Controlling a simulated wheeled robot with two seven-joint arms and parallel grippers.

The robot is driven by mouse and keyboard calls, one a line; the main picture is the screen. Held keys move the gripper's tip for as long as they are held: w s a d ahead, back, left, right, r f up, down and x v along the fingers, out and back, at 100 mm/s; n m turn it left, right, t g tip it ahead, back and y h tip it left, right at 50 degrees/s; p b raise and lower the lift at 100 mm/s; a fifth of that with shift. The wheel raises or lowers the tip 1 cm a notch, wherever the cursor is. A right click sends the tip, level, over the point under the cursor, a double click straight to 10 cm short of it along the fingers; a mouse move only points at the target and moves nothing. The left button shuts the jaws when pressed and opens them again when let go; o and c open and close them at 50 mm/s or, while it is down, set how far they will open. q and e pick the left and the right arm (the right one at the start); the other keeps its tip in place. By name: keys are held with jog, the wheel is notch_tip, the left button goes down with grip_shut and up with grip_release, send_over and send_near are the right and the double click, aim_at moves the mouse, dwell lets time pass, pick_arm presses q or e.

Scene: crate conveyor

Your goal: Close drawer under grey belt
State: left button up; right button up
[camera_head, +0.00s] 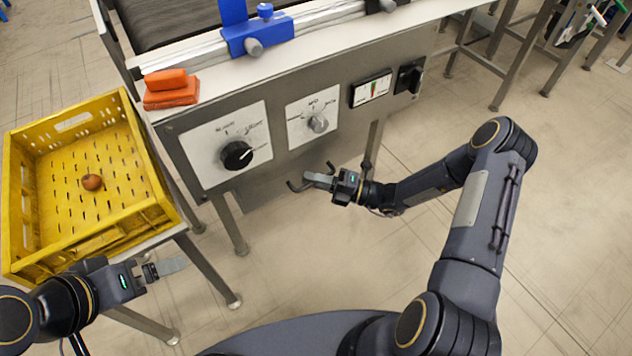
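The grey belt (165,22) runs across the top left, above a grey control panel. Below the panel's lower edge is a dark bent bar handle (296,187); the drawer face behind it is hard to make out, and I cannot tell how far out it stands. My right gripper (318,181) is at this handle, its pale fingers overlapping the bar. Whether they are shut on it cannot be told. My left gripper (171,266) is at the lower left, beside the yellow crate and away from the handle; its finger opening is not clear.
A yellow crate (95,247) holding a round brownish item (92,182) stands on a low metal stand at left. Orange blocks (171,88) lie on the machine's ledge. The panel carries a black knob (236,155) and a grey knob (318,124).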

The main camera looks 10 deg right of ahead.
jog(key=shift+o, duration=1.4)
jog(key=shift+a+f, duration=0.1)
jog(key=r+p+v, duration=0.1)
jog(key=v, duration=0.6)
jog(key=shift+s+d+f, duration=0.25)
jog(key=shift+d+f, duration=0.1)
jog(key=shift+d, duration=0.05)
